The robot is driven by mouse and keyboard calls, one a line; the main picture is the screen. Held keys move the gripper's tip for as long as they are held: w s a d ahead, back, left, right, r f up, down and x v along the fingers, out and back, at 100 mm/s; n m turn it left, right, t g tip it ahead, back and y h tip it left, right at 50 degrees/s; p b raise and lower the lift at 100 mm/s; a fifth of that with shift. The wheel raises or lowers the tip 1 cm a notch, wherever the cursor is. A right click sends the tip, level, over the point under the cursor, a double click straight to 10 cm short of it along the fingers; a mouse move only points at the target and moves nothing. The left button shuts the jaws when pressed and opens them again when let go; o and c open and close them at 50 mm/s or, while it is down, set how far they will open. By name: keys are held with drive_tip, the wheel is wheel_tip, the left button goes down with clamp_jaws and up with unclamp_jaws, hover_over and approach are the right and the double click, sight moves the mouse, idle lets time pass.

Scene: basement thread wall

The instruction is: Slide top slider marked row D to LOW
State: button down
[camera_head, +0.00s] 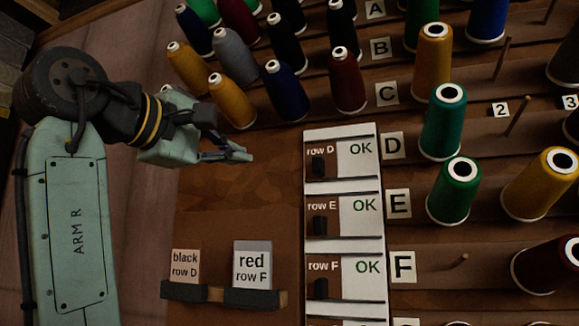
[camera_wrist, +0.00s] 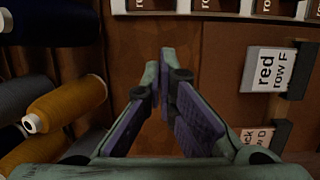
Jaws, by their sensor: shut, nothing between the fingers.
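The top slider unit marked row D (camera_head: 355,172) is a white-framed panel on the wooden wall, with "OK" in green on its right. Its black knob (camera_head: 318,166) stands at the left, below the "row D" text. My gripper (camera_head: 241,154) is left of this unit, at about its height and apart from it, with fingers pointing right. The fingers (camera_wrist: 162,88) are shut and empty in the wrist view. The slider panels (camera_wrist: 192,7) are cut off at the top of that view. No LOW marking is visible.
Similar row E (camera_head: 355,219) and row F (camera_head: 352,284) units sit below. Thread cones, such as a yellow one (camera_head: 233,105), stand above my gripper. Bare wall separates my gripper from the panels.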

drive_tip(key=shift+s+d, duration=0.15)
drive_tip(key=p, duration=0.4)
approach(305, 169)
drive_tip(key=shift+x, duration=2.65)
